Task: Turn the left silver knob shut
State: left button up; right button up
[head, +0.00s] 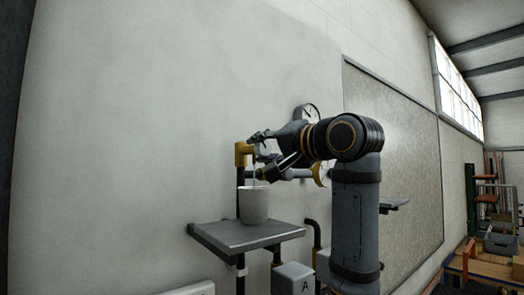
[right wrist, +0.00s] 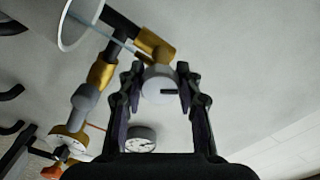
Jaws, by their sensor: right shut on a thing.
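The silver knob (right wrist: 159,88) is a round pale disc with a dark mark, on a brass tap (right wrist: 154,45) in the right wrist view. My right gripper (right wrist: 160,76) is shut on it, one finger on each side. In the head view my right gripper (head: 269,149) reaches the brass fitting (head: 243,154) from the right and largely hides the knob. A thin bluish stream (head: 254,172) runs from the tap down to a white cup (head: 254,206). The cup stands upright on a grey shelf (head: 222,239). My left gripper is not in view.
A round gauge (head: 309,112) is on the wall behind my right arm. A brass-rimmed dial (head: 320,173) sits on the pipe nearby. Grey boxes (head: 293,279) and black pipes lie below the shelf. The wall at left is clear.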

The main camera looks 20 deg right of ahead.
jog(key=shift+f+n+b, duration=0.1)
jog(key=shift+n+b, duration=0.3)
jog(key=shift+n, duration=0.8)
jog(key=n, duration=0.2)
jog(key=shift+n+b, duration=0.35)
jog(key=shift+n, duration=0.05)
jog(key=n+b, duration=0.1)
jog(key=n, duration=0.4)
jog(key=shift+n, duration=0.6)
jog(key=o, duration=1.1)
jog(key=shift+o, duration=0.2)
